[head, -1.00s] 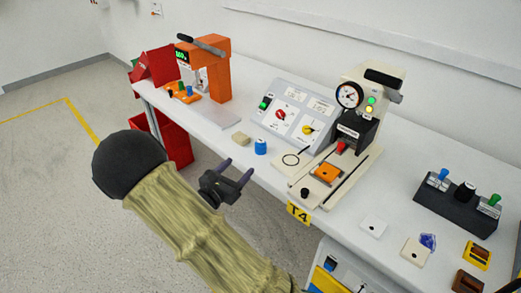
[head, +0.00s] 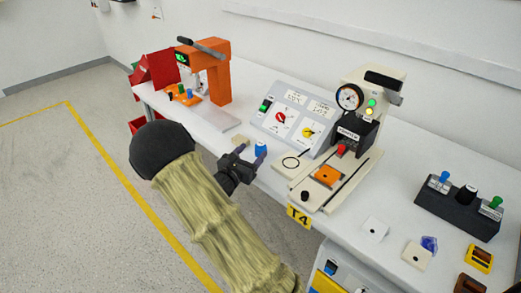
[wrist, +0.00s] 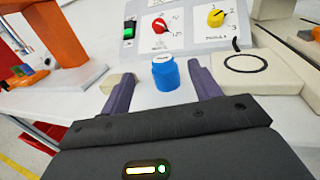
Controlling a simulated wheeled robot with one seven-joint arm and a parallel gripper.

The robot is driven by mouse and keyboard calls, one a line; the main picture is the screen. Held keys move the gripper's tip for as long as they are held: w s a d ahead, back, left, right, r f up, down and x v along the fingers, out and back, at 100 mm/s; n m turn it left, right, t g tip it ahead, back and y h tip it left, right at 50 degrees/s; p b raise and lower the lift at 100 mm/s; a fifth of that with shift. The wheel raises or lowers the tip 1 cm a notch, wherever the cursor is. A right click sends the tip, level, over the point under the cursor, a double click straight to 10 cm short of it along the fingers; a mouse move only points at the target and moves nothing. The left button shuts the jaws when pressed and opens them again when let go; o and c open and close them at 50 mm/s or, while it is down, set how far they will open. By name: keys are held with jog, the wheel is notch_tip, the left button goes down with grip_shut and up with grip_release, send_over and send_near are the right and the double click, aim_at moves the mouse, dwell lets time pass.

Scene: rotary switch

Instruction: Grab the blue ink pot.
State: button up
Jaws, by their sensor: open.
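The blue ink pot (wrist: 165,73) is a small blue cylinder with a lighter labelled top, standing upright on the white table. In the head view the pot (head: 260,149) is partly covered by a finger of my gripper. My gripper (head: 253,156) is open at the front edge of the table, close to the pot. In the wrist view my gripper (wrist: 160,88) has its two purple-grey fingers apart, with the pot between and slightly beyond their tips. Nothing is held.
Behind the pot is a grey panel (head: 292,116) with red and yellow rotary knobs. A beige block (wrist: 118,82) lies just left of the pot. A cream press (head: 360,115) with a gauge stands to the right, and an orange press (head: 217,75) to the left.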

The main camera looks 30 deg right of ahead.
aim_at(263, 141)
jog(key=shift+x, duration=1.45)
jog(key=shift+x, duration=2.65)
jog(key=shift+s, duration=0.15)
jog(key=c, duration=1.1)
jog(key=shift+r, duration=0.1)
notch_tip(263, 141, up, 10)
jog(key=shift+d+f+p, duration=0.1)
jog(key=shift+p, duration=0.45)
